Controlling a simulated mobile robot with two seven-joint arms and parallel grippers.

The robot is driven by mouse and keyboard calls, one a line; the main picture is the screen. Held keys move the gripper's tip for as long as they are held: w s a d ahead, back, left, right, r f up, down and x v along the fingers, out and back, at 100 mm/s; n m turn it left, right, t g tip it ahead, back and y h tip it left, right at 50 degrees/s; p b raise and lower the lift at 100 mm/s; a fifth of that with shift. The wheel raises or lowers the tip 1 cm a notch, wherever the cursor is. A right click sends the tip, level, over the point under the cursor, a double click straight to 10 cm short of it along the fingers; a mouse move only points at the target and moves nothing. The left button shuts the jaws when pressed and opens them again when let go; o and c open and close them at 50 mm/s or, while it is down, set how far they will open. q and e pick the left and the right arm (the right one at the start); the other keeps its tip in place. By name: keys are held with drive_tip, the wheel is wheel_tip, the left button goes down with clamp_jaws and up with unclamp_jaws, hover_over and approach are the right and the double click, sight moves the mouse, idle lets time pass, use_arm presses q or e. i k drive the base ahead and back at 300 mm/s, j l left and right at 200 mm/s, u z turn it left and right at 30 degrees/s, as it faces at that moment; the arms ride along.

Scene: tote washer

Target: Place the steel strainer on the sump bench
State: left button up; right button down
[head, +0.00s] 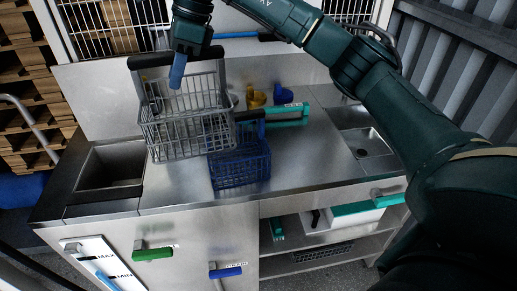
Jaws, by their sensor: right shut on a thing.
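The steel strainer (190,133) is a grey wire basket with a black handle bar across its top. My right gripper (179,62) comes down from above and is shut on that handle. A pale blue piece shows just below the jaws. The strainer hangs tilted over the left-middle part of the sump bench (300,170), a steel counter. I cannot tell whether its base touches the steel. My left gripper is not in view.
A blue wire basket (240,168) stands just right of the strainer, partly overlapped by it. Behind are a yellow cup (256,99), a blue cup (283,96) and a teal handle (290,117). Basins lie left (110,168) and right (368,143). Clear steel lies right of the blue basket.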

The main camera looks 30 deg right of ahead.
sight(296, 153)
drive_tip(key=i+l, duration=0.1)
drive_tip(key=l, duration=0.65)
drive_tip(key=i+l+u, duration=0.1)
drive_tip(key=l, duration=0.65)
drive_tip(key=i+l, duration=0.15)
